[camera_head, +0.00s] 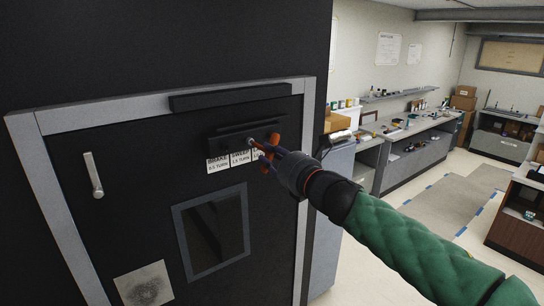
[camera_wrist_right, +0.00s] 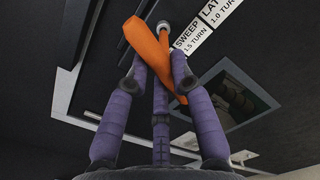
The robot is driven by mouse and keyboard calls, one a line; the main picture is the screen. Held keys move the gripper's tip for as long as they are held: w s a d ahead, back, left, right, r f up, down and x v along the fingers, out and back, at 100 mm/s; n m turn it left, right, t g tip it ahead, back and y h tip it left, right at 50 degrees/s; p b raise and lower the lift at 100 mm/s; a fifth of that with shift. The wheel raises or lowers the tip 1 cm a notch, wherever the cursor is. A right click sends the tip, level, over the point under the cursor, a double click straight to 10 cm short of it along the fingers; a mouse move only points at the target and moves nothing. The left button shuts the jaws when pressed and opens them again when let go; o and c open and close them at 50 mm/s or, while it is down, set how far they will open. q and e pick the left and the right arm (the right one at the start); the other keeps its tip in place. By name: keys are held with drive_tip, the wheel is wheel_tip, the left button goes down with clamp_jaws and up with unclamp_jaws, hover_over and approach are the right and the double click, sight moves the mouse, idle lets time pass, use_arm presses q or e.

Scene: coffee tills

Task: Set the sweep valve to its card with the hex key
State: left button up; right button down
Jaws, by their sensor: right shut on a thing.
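My right gripper (camera_head: 268,154) is shut on the orange-handled hex key (camera_head: 274,141), in front of the dark panel. In the right wrist view the orange handle (camera_wrist_right: 155,58) slants between the purple fingers (camera_wrist_right: 155,85). The key's far end is at a small round metal fitting (camera_wrist_right: 164,27), just above the sweep card; whether it is seated there I cannot tell. The sweep card (camera_head: 240,158) reads 1.5 TURN and also shows in the wrist view (camera_wrist_right: 190,38). The sweep valve itself is mostly hidden by the key and fingers. My left gripper is not in view.
A brake card (camera_head: 218,163) reading 0.5 TURN is left of the sweep card. A third card (camera_wrist_right: 219,12) reads 1.0 TURN. A dark ledge (camera_head: 245,127) juts above the cards. The panel has a metal handle (camera_head: 93,174) and a framed opening (camera_head: 181,232). Benches (camera_head: 425,135) stand behind, right.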

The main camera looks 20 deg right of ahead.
drive_tip(key=n, duration=0.4)
drive_tip(key=shift+n, duration=0.4)
drive_tip(key=n, duration=0.6)
drive_tip(key=shift+f, duration=0.15)
drive_tip(key=shift+y, duration=0.3)
drive_tip(key=shift+v, duration=2.3)
